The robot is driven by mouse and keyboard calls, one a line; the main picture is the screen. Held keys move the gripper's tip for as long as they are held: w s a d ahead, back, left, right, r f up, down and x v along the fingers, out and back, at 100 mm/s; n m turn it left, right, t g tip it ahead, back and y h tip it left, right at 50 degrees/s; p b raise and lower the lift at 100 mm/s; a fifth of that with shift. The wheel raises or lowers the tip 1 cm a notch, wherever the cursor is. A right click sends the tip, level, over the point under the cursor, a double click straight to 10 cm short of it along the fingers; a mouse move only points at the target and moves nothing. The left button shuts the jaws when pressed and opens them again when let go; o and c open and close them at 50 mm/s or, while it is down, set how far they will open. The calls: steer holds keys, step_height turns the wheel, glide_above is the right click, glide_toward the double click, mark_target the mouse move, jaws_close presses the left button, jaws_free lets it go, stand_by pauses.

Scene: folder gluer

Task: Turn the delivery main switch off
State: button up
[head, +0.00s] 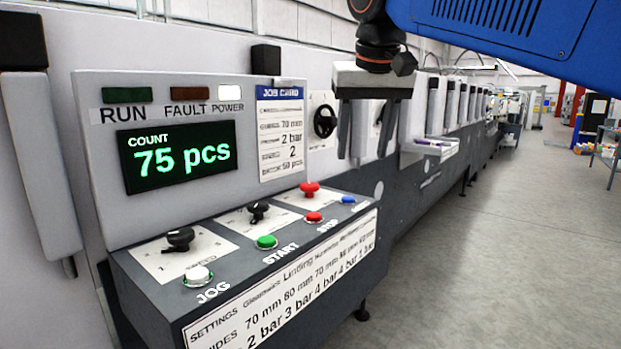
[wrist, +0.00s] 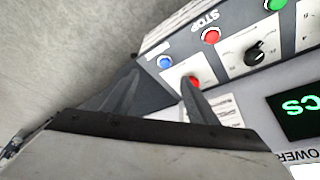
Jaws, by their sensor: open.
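No label reading "delivery main switch" can be made out. A black round hand knob (head: 325,121) is on a light plate on the machine face, right of the job card. Another dark part (head: 379,115) shows behind my gripper, partly hidden; I cannot tell what it is. My gripper (head: 367,154) hangs open and empty, fingers down, in front of the machine to the right of the console. In the wrist view my gripper (wrist: 158,77) has its fingers apart, one overlapping the red mushroom button (wrist: 194,82); I cannot tell that they touch.
The console carries a black speed selector (head: 180,239), a second black selector (head: 258,211), green START (head: 266,241), red STOP (head: 313,217) and a blue button (head: 348,199). The POWER lamp (head: 230,92) is lit white. The display (head: 180,157) reads 75 pcs.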

steer(key=w+a+r, duration=0.2)
steer(key=a+r, duration=0.4)
steer(key=a, duration=0.3)
glide_toward(310, 185)
steer(key=x, duration=0.8)
steer(key=c, duration=1)
